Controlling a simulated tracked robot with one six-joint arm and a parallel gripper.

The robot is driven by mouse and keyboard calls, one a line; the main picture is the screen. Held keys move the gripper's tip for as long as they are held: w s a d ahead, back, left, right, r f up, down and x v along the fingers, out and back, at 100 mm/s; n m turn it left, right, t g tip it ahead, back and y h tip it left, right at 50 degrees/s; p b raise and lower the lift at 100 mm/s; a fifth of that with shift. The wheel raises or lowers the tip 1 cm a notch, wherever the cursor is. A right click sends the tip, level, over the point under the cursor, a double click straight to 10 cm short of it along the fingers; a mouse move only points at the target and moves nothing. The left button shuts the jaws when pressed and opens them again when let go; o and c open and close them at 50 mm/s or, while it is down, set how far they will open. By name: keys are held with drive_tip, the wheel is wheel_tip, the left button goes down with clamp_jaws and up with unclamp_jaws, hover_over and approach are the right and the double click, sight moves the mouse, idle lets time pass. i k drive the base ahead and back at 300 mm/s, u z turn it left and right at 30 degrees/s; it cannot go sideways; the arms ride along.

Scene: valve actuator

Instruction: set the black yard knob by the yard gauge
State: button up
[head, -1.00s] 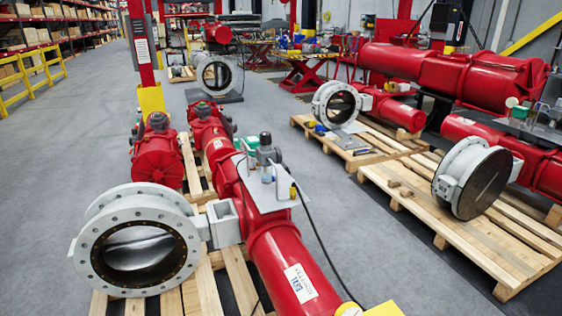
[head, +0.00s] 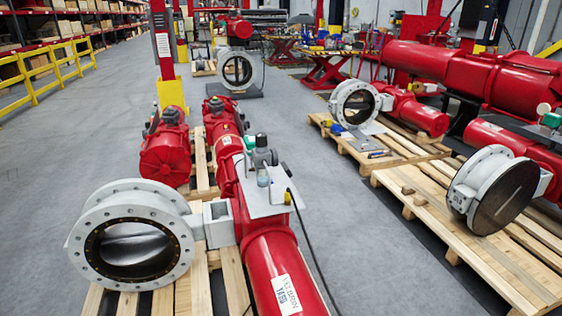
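I cannot clearly make out a black yard knob or a yard gauge. On the near red actuator (head: 272,245), a small control assembly stands on a pale plate (head: 282,193). It has a grey regulator body (head: 265,158) with a dark cap (head: 262,140) and a green part (head: 249,142) beside it. Whether the dark cap is the knob I cannot tell. At the right edge, a small round pale disc (head: 543,108), perhaps a gauge, sits by a green box (head: 551,120) on another red actuator. My gripper is not in view.
A large grey flanged valve (head: 185,212) joins the near actuator on a wooden pallet (head: 235,283). More valves and red actuators lie on a pallet (head: 462,243) at right. A grey floor aisle (head: 335,215) is open between them. Yellow railing (head: 45,75) stands far left.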

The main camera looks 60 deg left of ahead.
sight(261, 138)
drive_tip(key=z, duration=0.05)
drive_tip(key=i, duration=2.95)
drive_tip(key=u, duration=2.35)
